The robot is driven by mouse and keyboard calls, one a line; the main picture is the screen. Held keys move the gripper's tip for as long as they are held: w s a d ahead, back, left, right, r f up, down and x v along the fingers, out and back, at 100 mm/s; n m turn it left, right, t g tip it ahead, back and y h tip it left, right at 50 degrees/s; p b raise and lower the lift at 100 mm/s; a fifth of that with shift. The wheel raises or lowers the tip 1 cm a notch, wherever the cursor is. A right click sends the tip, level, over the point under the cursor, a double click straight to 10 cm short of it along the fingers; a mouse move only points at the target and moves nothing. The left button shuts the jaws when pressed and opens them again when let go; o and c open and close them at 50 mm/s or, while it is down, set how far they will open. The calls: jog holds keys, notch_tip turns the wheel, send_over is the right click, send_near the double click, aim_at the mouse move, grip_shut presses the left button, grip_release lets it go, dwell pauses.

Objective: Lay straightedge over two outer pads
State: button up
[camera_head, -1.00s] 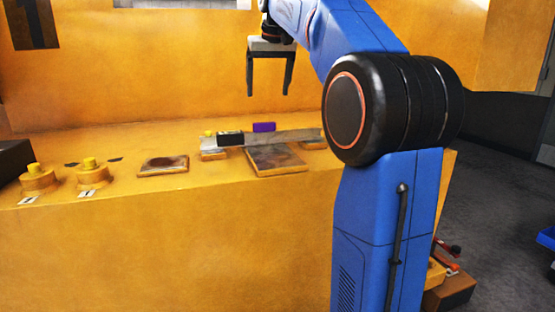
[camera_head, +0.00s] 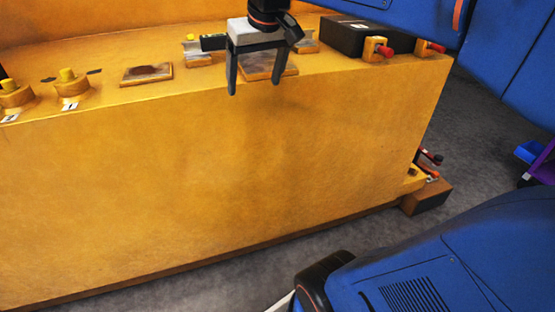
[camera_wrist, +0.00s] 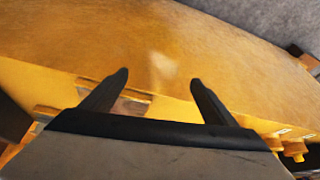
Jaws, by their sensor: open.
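The straightedge (camera_head: 194,47) is a grey bar lying along the ledge of the yellow casting, behind my gripper. Its middle is hidden by the gripper. It has a black block (camera_head: 213,42) near its left end. A small left pad (camera_head: 198,60) and a small right pad (camera_head: 310,47) lie near its ends. A larger middle plate (camera_head: 284,69) sits between them, partly covered. My gripper (camera_head: 255,87) is open and empty, fingers pointing down in front of the ledge. In the wrist view my gripper (camera_wrist: 157,83) shows nothing between its fingers; the straightedge cannot be made out there.
A separate plate (camera_head: 147,74) lies to the left, then yellow knobbed bosses (camera_head: 70,88). A black box (camera_head: 348,37) and red-tipped yellow fittings (camera_head: 376,49) stand to the right. The casting's front face drops to the grey floor (camera_head: 420,225). A brown block (camera_head: 427,198) lies at its foot.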

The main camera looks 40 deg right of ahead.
jog(key=s+a+f, duration=0.2)
jog(key=s+f, duration=0.5)
jog(key=f, duration=0.3)
jog(key=s+a+f+n, duration=0.1)
jog(key=s+a+f, duration=0.1)
jog(key=s+f, duration=0.6)
jog(key=shift+a+f, duration=0.15)
jog(key=shift+f, duration=0.75)
jog(key=shift+o, duration=0.2)
